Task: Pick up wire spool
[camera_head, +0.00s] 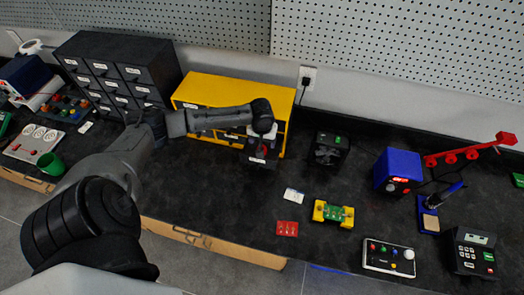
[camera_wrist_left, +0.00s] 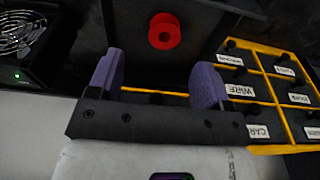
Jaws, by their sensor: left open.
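The wire spool (camera_wrist_left: 164,20) is a small red spool with a hole in its middle. In the left wrist view it lies in an open dark drawer (camera_wrist_left: 205,14), beyond my fingertips and roughly between their lines. My left gripper (camera_wrist_left: 155,76) is open, with its two purple fingers apart and nothing between them. In the head view my left gripper (camera_head: 262,134) is over the pulled-out drawer (camera_head: 258,161) at the front of the yellow cabinet (camera_head: 215,90). My arm and gripper hide most of the drawer's inside there. My right gripper is not in view.
A dark drawer cabinet (camera_head: 115,62) stands left of the yellow one. A black device with a fan (camera_head: 328,148) stands close on the right. A yellow-green board holder (camera_head: 333,213) and a blue box (camera_head: 397,170) are farther right. Bare bench lies in front of the drawer.

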